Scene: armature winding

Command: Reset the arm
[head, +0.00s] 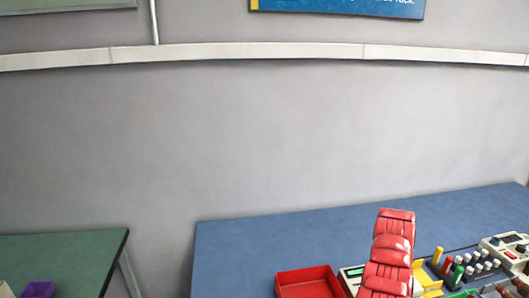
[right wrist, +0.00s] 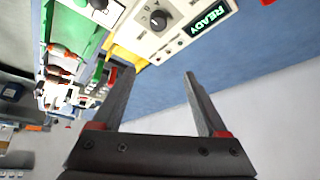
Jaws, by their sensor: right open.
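My right gripper (right wrist: 158,73) is open and empty in the right wrist view, with its two dark fingers spread apart. Beyond the fingertips is a pale control box (right wrist: 170,32) with a black knob and a green display reading READY. A red jointed arm link of mine (head: 391,250) stands up over the blue bench in the head view; its gripper cannot be made out there. My left gripper is not in view.
The blue bench (head: 245,250) holds a red tray (head: 306,283), with yellow, green and white pegs (head: 470,268) and a meter (head: 508,252) at the right. A green table (head: 65,255) with a purple bin (head: 38,289) is at left. The bench's back left is clear.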

